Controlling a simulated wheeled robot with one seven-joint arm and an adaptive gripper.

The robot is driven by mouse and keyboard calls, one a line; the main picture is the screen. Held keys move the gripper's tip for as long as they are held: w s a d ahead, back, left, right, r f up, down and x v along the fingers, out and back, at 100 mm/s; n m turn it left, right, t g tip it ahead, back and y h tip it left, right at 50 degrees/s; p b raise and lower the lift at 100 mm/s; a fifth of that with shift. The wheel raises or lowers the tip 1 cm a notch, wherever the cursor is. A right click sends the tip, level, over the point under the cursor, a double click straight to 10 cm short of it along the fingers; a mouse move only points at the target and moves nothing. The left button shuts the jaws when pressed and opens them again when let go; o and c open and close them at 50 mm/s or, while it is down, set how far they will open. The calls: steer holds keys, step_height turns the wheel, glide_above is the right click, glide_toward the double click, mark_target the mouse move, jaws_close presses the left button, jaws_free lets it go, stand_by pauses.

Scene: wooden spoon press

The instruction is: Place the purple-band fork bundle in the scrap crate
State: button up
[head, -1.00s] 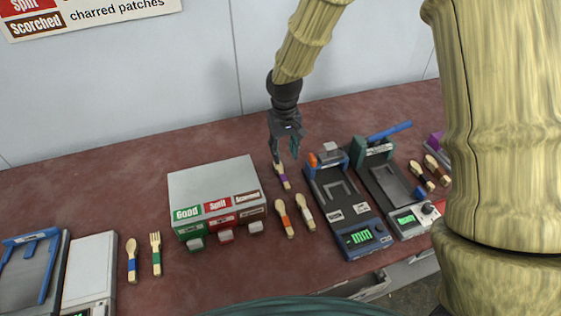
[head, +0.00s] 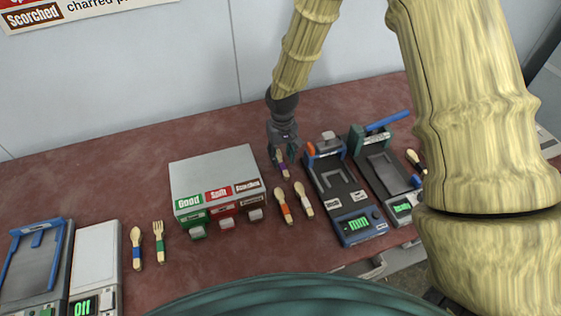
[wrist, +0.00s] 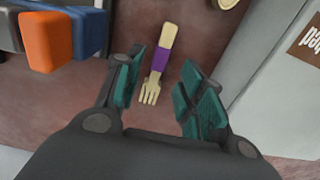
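The purple-band fork bundle (head: 283,169) lies on the red-brown table between the label box and the blue-grey press. In the wrist view my gripper (wrist: 160,84) shows a gap between each finger and the fork. I cannot make out a scrap crate for certain in either view.
A box labelled Good, Split and Scorched (head: 215,185) stands left of the fork. Orange-band (head: 283,206) and white-band (head: 304,200) spoon bundles lie in front. The blue-grey press (head: 345,195) and green-grey press (head: 382,175) stand right. A spoon and a fork lie at left.

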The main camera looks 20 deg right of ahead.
mark_target(283, 165)
steer(key=shift+s+d+f+p, duration=0.1)
steer(key=shift+f+p, duration=0.65)
steer(key=shift+f, duration=1.4)
jaws_close()
